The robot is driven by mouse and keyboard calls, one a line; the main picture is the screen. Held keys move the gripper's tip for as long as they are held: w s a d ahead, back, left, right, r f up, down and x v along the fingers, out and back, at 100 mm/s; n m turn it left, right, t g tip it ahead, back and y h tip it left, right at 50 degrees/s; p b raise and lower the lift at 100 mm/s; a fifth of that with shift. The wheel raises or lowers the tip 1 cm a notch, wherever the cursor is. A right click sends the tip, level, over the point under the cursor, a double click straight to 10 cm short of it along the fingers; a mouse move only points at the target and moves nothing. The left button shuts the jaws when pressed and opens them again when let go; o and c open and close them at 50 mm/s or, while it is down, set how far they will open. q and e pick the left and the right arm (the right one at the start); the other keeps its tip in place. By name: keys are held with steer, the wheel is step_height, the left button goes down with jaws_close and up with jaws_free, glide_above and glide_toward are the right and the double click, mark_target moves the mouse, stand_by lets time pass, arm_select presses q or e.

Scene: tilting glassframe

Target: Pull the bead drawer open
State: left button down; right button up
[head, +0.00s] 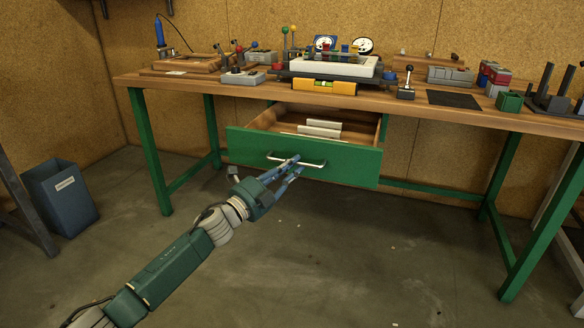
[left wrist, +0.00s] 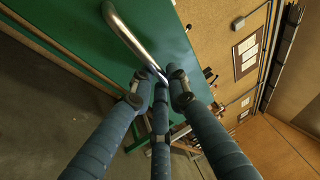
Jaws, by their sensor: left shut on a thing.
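The bead drawer (head: 345,163) has a green front and stands pulled out under the workbench, with its wooden inside showing. Pale strips (head: 320,129) lie inside it; the rest of the inside is partly hidden by the front. A silver bar handle (head: 312,164) runs across the front. My left gripper (head: 291,165) is shut on the handle near its middle. In the left wrist view the blue fingers meet at the end part of the silver handle (left wrist: 130,35) that shows, against the green front (left wrist: 75,25). My right gripper is in neither view.
The wooden workbench (head: 430,108) has green legs and carries a yellow level (head: 323,86), gauges, small boxes and a black mat (head: 453,99). A blue-grey bin (head: 62,195) stands at the left. The floor before the drawer is clear.

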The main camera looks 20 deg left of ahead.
arm_select(q)
steer(key=c, duration=1.7)
jaws_free()
steer(key=shift+o, duration=0.2)
steer(key=v, duration=1.2)
